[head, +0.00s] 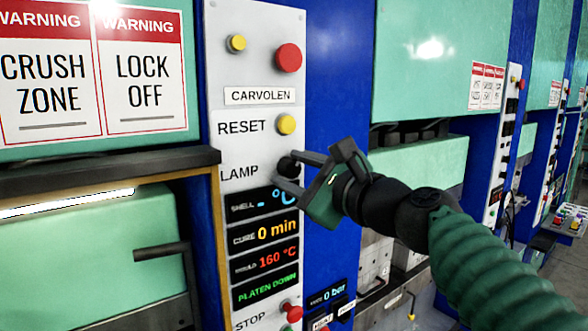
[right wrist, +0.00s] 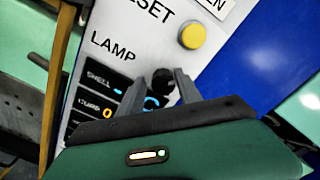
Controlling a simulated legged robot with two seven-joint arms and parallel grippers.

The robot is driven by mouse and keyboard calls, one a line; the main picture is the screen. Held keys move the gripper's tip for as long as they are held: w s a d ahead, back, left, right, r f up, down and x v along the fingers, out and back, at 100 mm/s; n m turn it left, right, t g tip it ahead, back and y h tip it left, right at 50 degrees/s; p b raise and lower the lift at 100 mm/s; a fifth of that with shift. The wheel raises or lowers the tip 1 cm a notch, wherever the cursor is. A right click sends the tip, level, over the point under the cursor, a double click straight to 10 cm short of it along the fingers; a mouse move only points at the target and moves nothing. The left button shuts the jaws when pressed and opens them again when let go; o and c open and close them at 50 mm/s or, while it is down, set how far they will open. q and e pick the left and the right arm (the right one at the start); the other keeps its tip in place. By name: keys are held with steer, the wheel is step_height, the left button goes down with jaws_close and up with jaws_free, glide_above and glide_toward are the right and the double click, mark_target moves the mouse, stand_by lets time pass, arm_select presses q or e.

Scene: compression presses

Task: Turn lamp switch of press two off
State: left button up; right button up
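The lamp switch (head: 286,164) is a small black knob beside the LAMP label on a light grey control panel (head: 262,65). It also shows in the right wrist view (right wrist: 163,78). My right gripper (head: 289,170) reaches in from the right with its fingertips at the switch, one on either side of the knob. The fingers are apart, and I cannot tell whether either touches it. The knob's pointing direction is too small to tell. The panel carries the name CARVOLEN; no press number shows. My left gripper is not in view.
A yellow RESET button (head: 287,124) sits just above the switch and a lit display (head: 263,249) just below. A red button (head: 289,57) is higher up; a red STOP button (head: 291,308) is at the bottom. More presses stand to the right.

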steer(key=shift+w+d+f, duration=0.1)
steer(key=shift+w+d, duration=0.05)
jaws_close()
